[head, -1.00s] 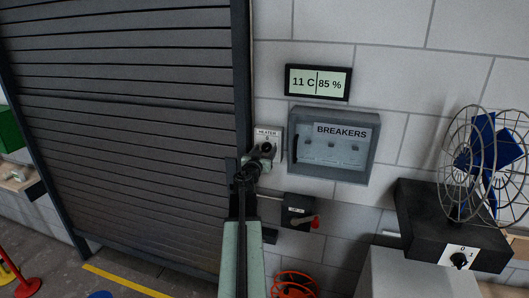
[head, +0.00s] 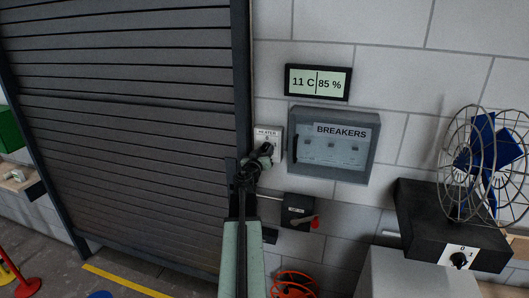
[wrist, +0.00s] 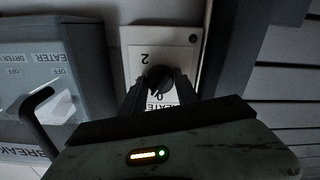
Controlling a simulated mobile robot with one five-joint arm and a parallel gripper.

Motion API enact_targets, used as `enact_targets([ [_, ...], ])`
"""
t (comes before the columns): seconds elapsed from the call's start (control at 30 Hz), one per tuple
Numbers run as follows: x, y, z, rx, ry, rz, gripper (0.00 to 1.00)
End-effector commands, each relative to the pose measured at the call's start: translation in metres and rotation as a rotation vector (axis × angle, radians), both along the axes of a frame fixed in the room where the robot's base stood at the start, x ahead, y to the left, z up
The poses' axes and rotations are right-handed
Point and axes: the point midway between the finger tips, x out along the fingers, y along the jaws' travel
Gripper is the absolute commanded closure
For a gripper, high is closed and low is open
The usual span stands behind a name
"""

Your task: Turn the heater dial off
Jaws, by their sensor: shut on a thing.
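The heater plate (head: 265,133) is a small white panel on the wall beside the shutter frame, labelled HEATER. In the wrist view the plate (wrist: 172,48) appears upside down, with a "2" visible and its lettering partly covered. The dark round heater dial (wrist: 157,77) sits on it between my fingers. My gripper (wrist: 158,88) is shut on the dial. In the head view my gripper (head: 264,153) covers most of the dial. The dial's pointer and exact setting cannot be read.
A grey breaker box (head: 374,147) is close right of the heater plate, with a display (head: 318,82) above. A lever box (head: 298,210) with a red-tipped handle is below. A caged fan (head: 487,160) stands right. The shutter (head: 130,120) fills the left.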

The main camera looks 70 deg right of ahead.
Motion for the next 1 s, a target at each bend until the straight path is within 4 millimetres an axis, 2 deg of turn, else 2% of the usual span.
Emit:
enact_targets([
  [0.5,-0.0009,0.0001,0.0003,-0.023,0.413,0.000,1.00],
  [1.0,-0.0012,0.0000,0.0004,-0.032,0.573,0.000,1.00],
])
